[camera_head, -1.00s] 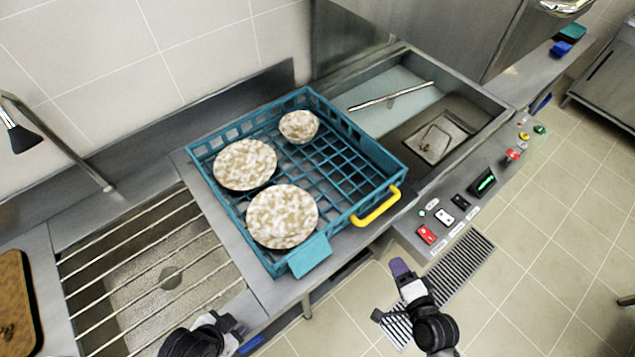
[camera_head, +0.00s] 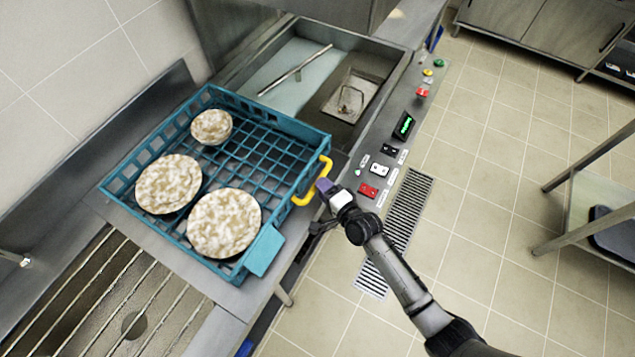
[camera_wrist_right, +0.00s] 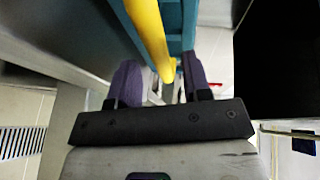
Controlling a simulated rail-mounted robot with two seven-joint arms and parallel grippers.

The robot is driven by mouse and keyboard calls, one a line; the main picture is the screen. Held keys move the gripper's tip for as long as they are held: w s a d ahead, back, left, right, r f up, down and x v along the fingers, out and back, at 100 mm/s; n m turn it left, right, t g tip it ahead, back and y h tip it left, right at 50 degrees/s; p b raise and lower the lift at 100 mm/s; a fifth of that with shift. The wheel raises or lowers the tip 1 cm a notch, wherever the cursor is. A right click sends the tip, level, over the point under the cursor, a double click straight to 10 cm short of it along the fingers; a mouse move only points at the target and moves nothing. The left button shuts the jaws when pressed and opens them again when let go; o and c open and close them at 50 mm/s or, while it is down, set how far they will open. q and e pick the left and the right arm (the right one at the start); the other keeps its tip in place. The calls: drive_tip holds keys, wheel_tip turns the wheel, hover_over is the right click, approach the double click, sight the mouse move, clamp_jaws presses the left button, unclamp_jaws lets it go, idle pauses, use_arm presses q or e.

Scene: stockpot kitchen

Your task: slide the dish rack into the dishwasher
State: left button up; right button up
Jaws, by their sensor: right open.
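The teal dish rack (camera_head: 268,140) sits on the steel counter and holds two plates (camera_head: 223,222) and a bowl (camera_head: 211,127), all speckled. Its yellow handle (camera_head: 314,187) is on the right side, and a teal block (camera_head: 264,251) is at its front corner. My right gripper (camera_head: 322,196) is open at the yellow handle. In the right wrist view the yellow handle (camera_wrist_right: 149,38) runs between the spread fingers (camera_wrist_right: 158,85); I cannot tell whether they touch it. The dishwasher (camera_head: 330,85) is the open steel basin behind and right of the rack. My left gripper is out of view.
A control panel (camera_head: 388,150) with switches and a green display runs along the dishwasher's front edge. The dishwasher hood (camera_head: 290,12) hangs above the basin. A slatted sink (camera_head: 120,300) is at the left. A metal rod (camera_head: 295,70) lies across the basin.

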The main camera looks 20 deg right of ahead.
drive_tip(key=shift+x, duration=1.65)
drive_tip(key=shift+c, duration=0.3)
clamp_jaws()
